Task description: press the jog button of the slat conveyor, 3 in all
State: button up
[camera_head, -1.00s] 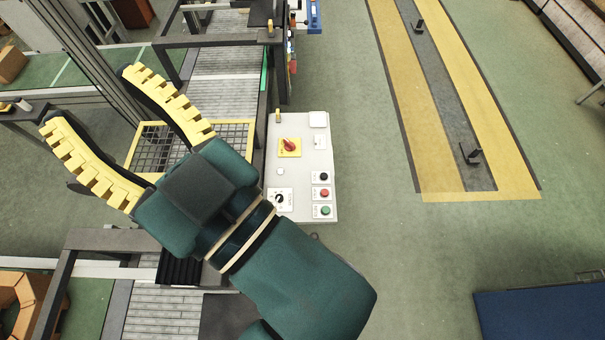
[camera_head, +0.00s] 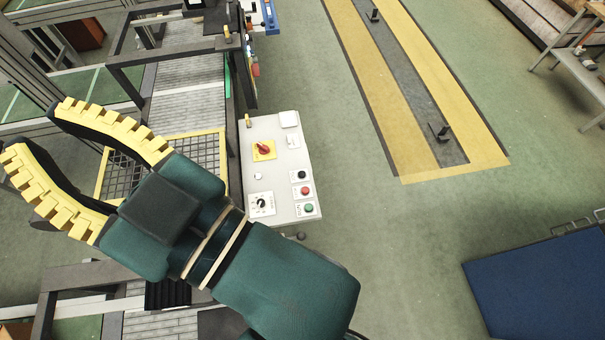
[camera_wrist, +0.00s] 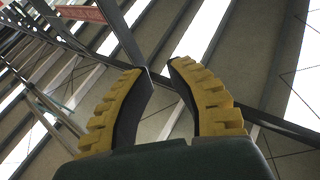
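The slat conveyor (camera_head: 187,104) runs away at upper left in the head view. Its pale control panel (camera_head: 278,155) lies right of my gripper. The panel carries a black button (camera_head: 302,175), a red button (camera_head: 305,190) and a green button (camera_head: 309,208) in a column, a small white button (camera_head: 257,177), a black selector knob (camera_head: 261,203) and a red rotary switch (camera_head: 264,149) on yellow. The labels are too small to read. My gripper (camera_head: 32,128) is open and empty, its yellow-ribbed fingers pointing up-left, away from the panel. The wrist view shows the fingers apart (camera_wrist: 158,68).
A yellow-framed mesh guard (camera_head: 103,172) lies beside the fingers. Dark conveyor frame posts (camera_head: 234,80) stand behind the panel. A blue mat-like surface (camera_head: 540,285) is at lower right. Green floor (camera_head: 400,240) right of the panel is clear.

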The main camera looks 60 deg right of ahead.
grip_shut()
dwell(0.3)
dwell(0.7)
